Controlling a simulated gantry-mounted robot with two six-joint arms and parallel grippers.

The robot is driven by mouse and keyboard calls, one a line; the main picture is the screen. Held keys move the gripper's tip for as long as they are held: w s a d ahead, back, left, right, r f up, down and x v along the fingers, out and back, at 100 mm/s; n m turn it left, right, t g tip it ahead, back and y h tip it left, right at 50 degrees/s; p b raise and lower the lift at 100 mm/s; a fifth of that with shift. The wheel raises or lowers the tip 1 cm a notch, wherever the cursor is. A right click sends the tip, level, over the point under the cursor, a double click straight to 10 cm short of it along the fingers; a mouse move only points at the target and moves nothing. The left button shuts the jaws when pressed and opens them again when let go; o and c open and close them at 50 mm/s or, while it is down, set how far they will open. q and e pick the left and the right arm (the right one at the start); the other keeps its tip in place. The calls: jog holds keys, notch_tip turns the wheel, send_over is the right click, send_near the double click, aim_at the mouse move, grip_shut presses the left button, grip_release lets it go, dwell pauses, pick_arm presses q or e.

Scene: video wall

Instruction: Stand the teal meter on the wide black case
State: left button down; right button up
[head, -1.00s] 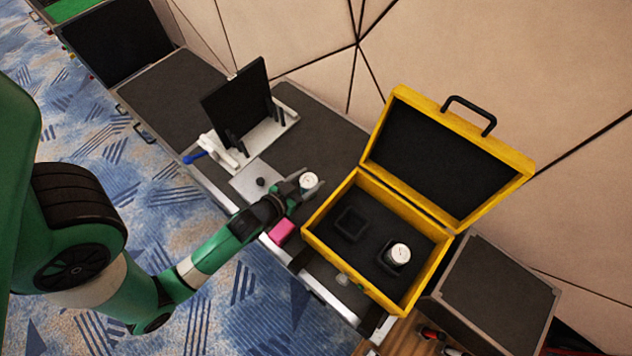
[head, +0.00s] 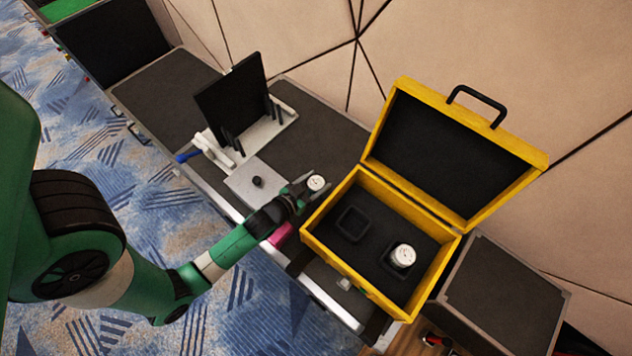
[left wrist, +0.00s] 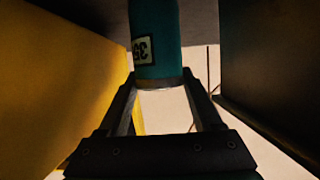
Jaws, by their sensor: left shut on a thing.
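My left gripper (head: 305,186) is shut on the teal meter, whose round white top (head: 316,182) shows between the fingers in the head view. In the left wrist view the meter is a teal cylinder (left wrist: 156,35) with a pale number label, held between the two fingers. It looks upright, over or on the dark top of a wide black case (head: 325,143), just left of the open yellow case. I cannot tell whether its base touches the top. My right gripper is not in view.
The open yellow case (head: 375,285) holds another white-topped meter (head: 403,256) and an empty square socket (head: 351,224). A black panel on a stand (head: 232,103), a grey plate with a knob (head: 257,182) and a pink block (head: 281,235) are nearby. Dark top behind the gripper is clear.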

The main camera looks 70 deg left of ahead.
pick_arm(q)
jog(key=shift+c, duration=0.3)
grip_release()
jog(key=shift+r, duration=0.15)
jog(key=shift+s+d+r+p, duration=0.1)
jog(key=shift+s+d+p, duration=0.05)
jog(key=shift+s+p, duration=0.15)
jog(key=v, duration=1.1)
jog(key=shift+s+d+r, duration=0.1)
